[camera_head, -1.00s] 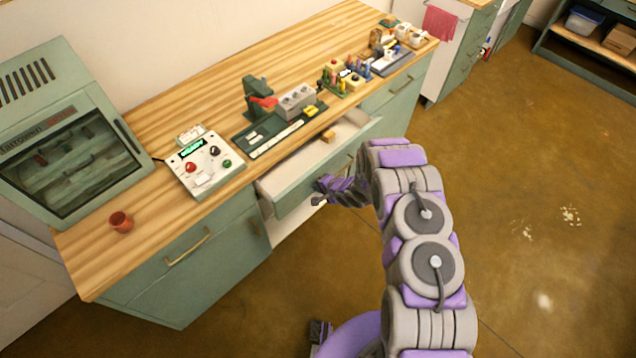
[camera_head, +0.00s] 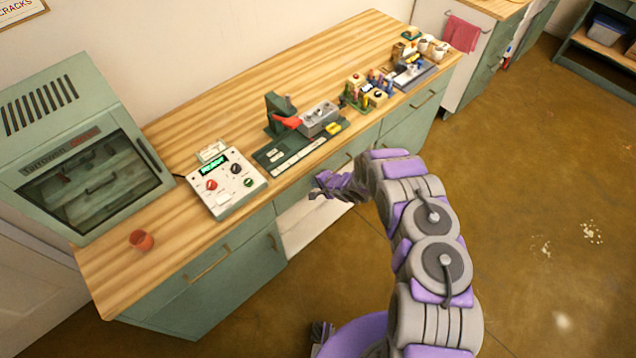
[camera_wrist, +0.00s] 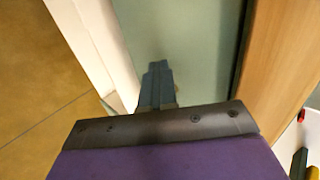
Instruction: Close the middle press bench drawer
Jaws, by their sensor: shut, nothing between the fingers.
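The middle press bench drawer (camera_head: 290,200) has a green front that now sits under the wooden worktop edge, about in line with its neighbours. Its inside does not show. My gripper (camera_head: 318,189) is in front of this drawer front, partly covering it. In the wrist view my gripper (camera_wrist: 158,70) is shut and empty, its fingertips against or very near the green drawer front (camera_wrist: 205,40). I cannot tell if they touch, or if a small gap is left at the drawer.
A white open space (camera_head: 315,225) lies below the drawer. The floor (camera_head: 540,200) to the right is clear.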

